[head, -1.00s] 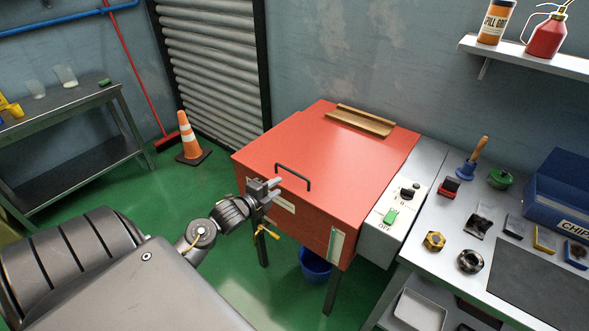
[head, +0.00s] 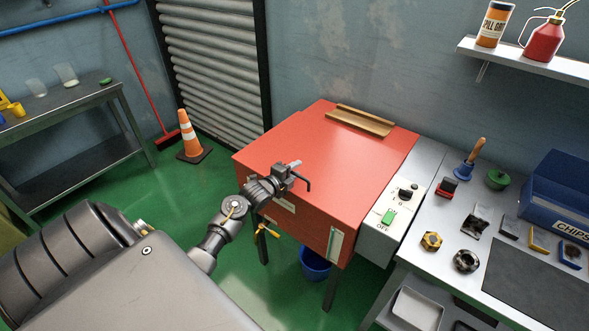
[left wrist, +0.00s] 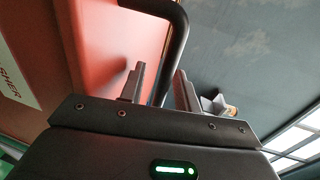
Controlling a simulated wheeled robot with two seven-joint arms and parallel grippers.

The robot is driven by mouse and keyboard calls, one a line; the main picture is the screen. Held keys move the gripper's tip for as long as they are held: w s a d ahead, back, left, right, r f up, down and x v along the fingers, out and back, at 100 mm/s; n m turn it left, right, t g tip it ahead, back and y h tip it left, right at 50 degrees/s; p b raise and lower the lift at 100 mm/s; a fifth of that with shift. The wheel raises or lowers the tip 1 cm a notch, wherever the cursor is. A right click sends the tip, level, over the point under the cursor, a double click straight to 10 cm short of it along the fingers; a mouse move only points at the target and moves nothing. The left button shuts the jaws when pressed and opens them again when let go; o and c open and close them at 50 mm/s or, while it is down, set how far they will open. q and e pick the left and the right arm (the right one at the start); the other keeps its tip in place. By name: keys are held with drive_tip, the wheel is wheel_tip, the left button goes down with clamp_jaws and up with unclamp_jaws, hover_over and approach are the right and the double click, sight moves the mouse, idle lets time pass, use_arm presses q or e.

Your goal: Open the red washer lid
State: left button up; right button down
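The red washer (head: 325,155) stands in the middle of the head view with its red lid down. A dark bar handle (head: 308,184) sits at the lid's front edge; my left gripper hides part of it. My left gripper (head: 290,172) is at the handle. In the left wrist view, the two fingers of this gripper (left wrist: 158,88) stand apart, and the handle (left wrist: 181,38) runs down into the gap between them. I cannot tell whether either finger touches the bar. My right gripper is in neither view.
A wooden tray (head: 360,121) lies at the back of the washer's top. A control panel with a green switch (head: 388,217) is on its right. A bench (head: 500,225) with several small parts stands further right. A blue bucket (head: 315,264) is below, and an orange cone (head: 188,137) stands behind left.

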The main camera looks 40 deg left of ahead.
use_arm(q)
drive_tip(key=shift+w, duration=0.2)
clamp_jaws()
idle(0.3)
